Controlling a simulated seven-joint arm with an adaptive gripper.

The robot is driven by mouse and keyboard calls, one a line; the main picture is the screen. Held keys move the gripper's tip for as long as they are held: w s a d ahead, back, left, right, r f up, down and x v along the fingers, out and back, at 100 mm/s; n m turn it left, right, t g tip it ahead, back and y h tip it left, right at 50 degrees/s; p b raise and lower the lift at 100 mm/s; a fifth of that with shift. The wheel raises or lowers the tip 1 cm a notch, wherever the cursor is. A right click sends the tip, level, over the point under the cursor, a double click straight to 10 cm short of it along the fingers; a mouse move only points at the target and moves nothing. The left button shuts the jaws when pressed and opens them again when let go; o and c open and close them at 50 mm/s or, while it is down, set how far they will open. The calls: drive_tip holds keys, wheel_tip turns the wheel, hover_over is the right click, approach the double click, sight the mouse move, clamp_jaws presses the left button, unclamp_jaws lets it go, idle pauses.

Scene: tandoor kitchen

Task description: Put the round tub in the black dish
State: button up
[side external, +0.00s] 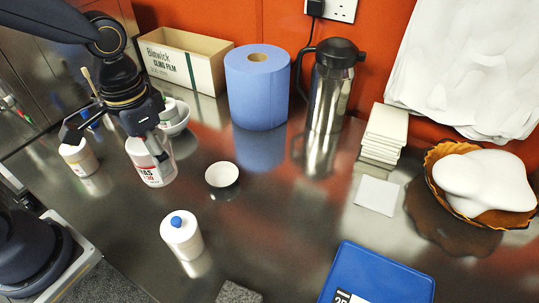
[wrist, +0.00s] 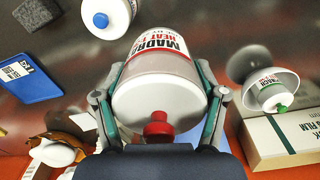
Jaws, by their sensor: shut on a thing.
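A round white tub (side external: 151,168) with a red and black label is held in my gripper (side external: 140,138). In the wrist view the tub (wrist: 160,80) fills the space between the fingers of my gripper (wrist: 160,100), its white end and red cap towards the camera. The gripper is shut on its sides. The tub's base seems raised off the counter, though its exact height is hard to tell. A small round dish (side external: 222,174), dark-rimmed and pale inside, stands to the right of the tub, apart from it, and looks empty. I cannot make out the dish in the wrist view.
A blue-capped white bottle (side external: 182,237) stands in front of the dish, and another bottle (side external: 78,159) to the left. A white bowl (side external: 181,126) holds a green-capped bottle. Behind are a box (side external: 186,62), blue roll (side external: 257,90) and flask (side external: 330,95). A blue case (side external: 385,277) lies front right.

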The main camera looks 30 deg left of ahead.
drive_tip(key=w+d+f, duration=0.1)
drive_tip(key=w+f, duration=0.2)
drive_tip(key=w, duration=0.1)
drive_tip(key=w+d+f, duration=0.1)
drive_tip(key=w+f, duration=0.2)
drive_tip(key=w, duration=0.1)
drive_tip(key=w+d+f, duration=0.1)
drive_tip(key=w+f, duration=0.3)
drive_tip(key=w, duration=0.1)
drive_tip(key=shift+f, duration=1.4)
drive_tip(key=shift+f, duration=0.3)
drive_tip(key=o, duration=1.4)
